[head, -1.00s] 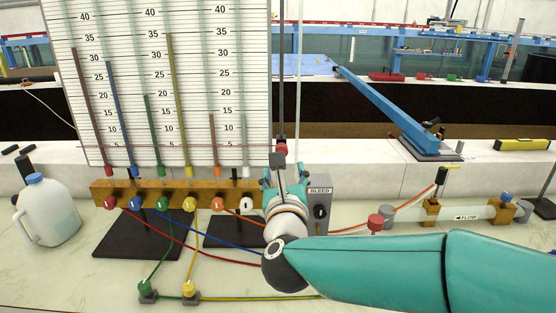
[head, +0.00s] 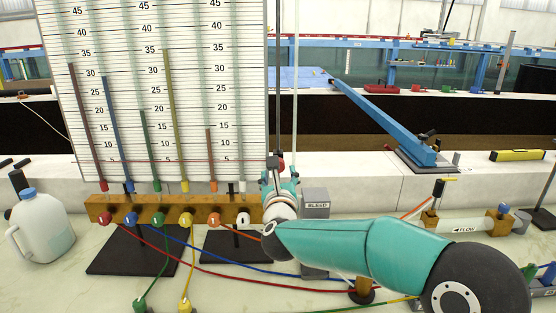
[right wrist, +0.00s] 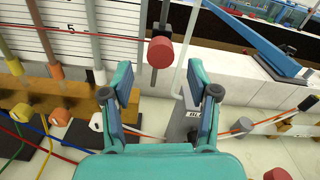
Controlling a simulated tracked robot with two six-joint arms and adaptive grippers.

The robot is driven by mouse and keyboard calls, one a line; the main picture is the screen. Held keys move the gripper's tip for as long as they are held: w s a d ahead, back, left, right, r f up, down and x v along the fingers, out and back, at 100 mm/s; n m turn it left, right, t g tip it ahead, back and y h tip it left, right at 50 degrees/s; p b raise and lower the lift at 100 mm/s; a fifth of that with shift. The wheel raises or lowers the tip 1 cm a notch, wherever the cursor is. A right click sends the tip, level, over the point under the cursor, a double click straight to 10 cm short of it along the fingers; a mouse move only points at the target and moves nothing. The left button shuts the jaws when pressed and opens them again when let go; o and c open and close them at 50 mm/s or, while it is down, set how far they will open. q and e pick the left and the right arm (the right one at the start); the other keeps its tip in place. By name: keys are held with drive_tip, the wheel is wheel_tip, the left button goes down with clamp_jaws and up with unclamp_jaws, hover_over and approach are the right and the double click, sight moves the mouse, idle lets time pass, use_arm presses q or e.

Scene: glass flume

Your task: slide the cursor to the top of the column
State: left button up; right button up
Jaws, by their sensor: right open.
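The cursor is a red knob (right wrist: 160,52) with a thin red line running left across the scale board, low near the 5 marks. In the head view the knob (head: 281,164) is partly hidden behind my right gripper (head: 280,182). It sits on a dark upright rod (head: 279,90) at the board's right edge. In the right wrist view my right gripper (right wrist: 160,78) is open and empty. Its fingers point towards the knob, which appears just beyond the gap between the fingertips. Contact is not visible. My left gripper is out of view.
The scale board (head: 215,100) has several coloured tubes above an orange manifold (head: 150,206). A grey BLEED block (head: 315,200) stands right of the gripper. A pale upright tube (head: 295,70) stands beside the rod. A white jug (head: 42,228) is at left. Coloured hoses cross the bench.

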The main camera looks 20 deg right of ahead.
drive_tip(key=shift+p+x, duration=0.85)
drive_tip(key=shift+x, duration=1.95)
drive_tip(key=shift+f, duration=0.1)
clamp_jaws()
